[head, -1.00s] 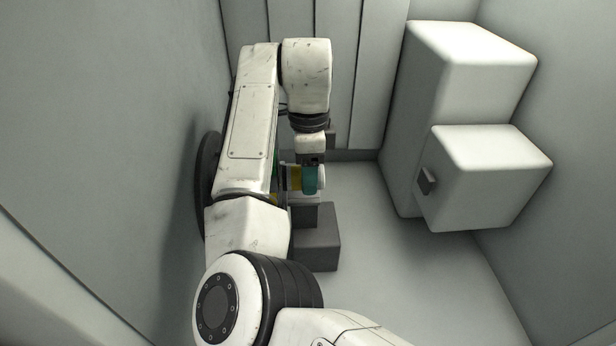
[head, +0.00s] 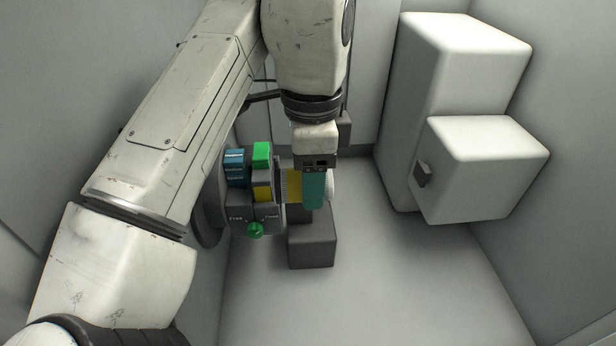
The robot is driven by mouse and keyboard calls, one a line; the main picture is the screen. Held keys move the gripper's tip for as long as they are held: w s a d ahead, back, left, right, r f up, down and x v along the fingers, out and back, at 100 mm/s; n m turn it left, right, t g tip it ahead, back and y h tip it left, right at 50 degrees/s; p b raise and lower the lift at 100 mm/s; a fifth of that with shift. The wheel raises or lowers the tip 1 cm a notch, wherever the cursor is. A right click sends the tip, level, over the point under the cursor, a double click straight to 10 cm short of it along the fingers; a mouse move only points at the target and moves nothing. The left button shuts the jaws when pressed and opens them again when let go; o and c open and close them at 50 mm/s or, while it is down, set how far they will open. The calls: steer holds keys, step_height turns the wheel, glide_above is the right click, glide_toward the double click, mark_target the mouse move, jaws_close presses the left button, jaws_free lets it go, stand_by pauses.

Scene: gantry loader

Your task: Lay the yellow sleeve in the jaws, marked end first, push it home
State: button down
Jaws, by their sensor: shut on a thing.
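The yellow sleeve (head: 293,186) lies level in my gripper (head: 314,186), below the dark gripper body. A teal part covers its middle; I cannot tell whether this is a finger or a band. A white end (head: 331,185) shows on the right. The gripper is shut on the sleeve. Left of it is a grey fixture with a green block (head: 262,154), a blue block (head: 235,167) and a yellow patch (head: 263,192), apparently the jaws. The sleeve's left end is close beside it; contact is unclear. The marked end cannot be made out.
A green knob (head: 255,230) sits under small labels on the fixture. A dark disc (head: 206,220) is behind it. A dark grey block (head: 312,248) stands below the sleeve. White boxes (head: 478,170) fill the right. Front floor is clear.

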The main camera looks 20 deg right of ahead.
steer(key=f+t+b, duration=0.1)
steer(key=b, duration=0.1)
steer(key=d+f+b, duration=0.1)
steer(key=b, duration=0.1)
steer(key=shift+w+d+f+t+b, duration=0.1)
steer(key=shift+w+d+t+b, duration=0.1)
steer(key=shift+t+b, duration=0.2)
steer(key=shift+w+d+f+t+h+b, duration=0.1)
steer(key=shift+d+t+h+b, duration=0.25)
steer(key=shift+b, duration=0.65)
steer(key=shift+t+b, duration=0.25)
steer(key=shift+b, duration=0.25)
steer(key=shift+w+d+f+b, duration=0.55)
steer(key=shift+w+f, duration=0.25)
steer(key=shift+w, duration=1.15)
steer(key=shift+w+d+f+b, duration=0.4)
steer(key=shift+w+f+b, duration=0.35)
steer(key=shift+w, duration=1.15)
steer(key=shift+w+d+f+b, duration=0.55)
steer(key=shift+w+f, duration=0.25)
steer(key=shift+w, duration=1.15)
steer(key=shift+w+a+f+b, duration=0.1)
steer(key=shift+a+f+b, duration=0.1)
steer(key=shift+f, duration=0.65)
steer(key=shift+w+a+f+b, duration=0.1)
steer(key=shift+a+f, duration=0.05)
steer(key=shift+f, duration=0.65)
steer(key=shift+w+a+f+b, duration=0.1)
steer(key=shift+a+f+b, duration=0.1)
steer(key=shift+f, duration=0.65)
